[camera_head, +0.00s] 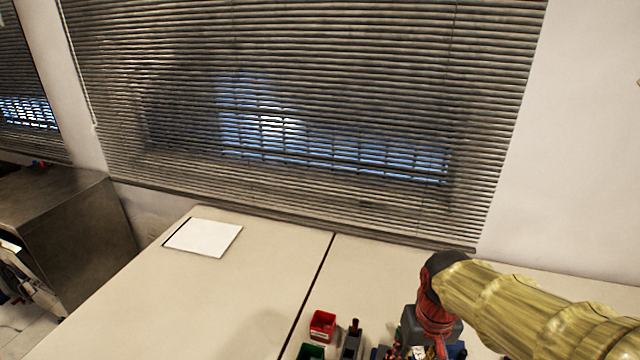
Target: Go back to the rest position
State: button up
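My arm comes in from the lower right, with a yellow, wood-grained link and a dark and red wrist. My gripper (425,350) points down at the bottom edge of the view, over a cluster of small parts on the table. Its fingers are mostly cut off or blurred into the parts below, so I cannot see if they are open or shut, or if they hold anything.
A cream table (200,300) with a dark seam spans the front. A red bin (322,325), a green bin (311,352) and a dark grey holder (351,343) stand left of my gripper. A white sheet (203,237) lies at the back left.

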jog(key=s+r+t, duration=0.4)
jog(key=s+r, duration=0.5)
jog(key=shift+r, duration=0.3)
jog(key=shift+s, duration=0.1)
dwell(0.8)
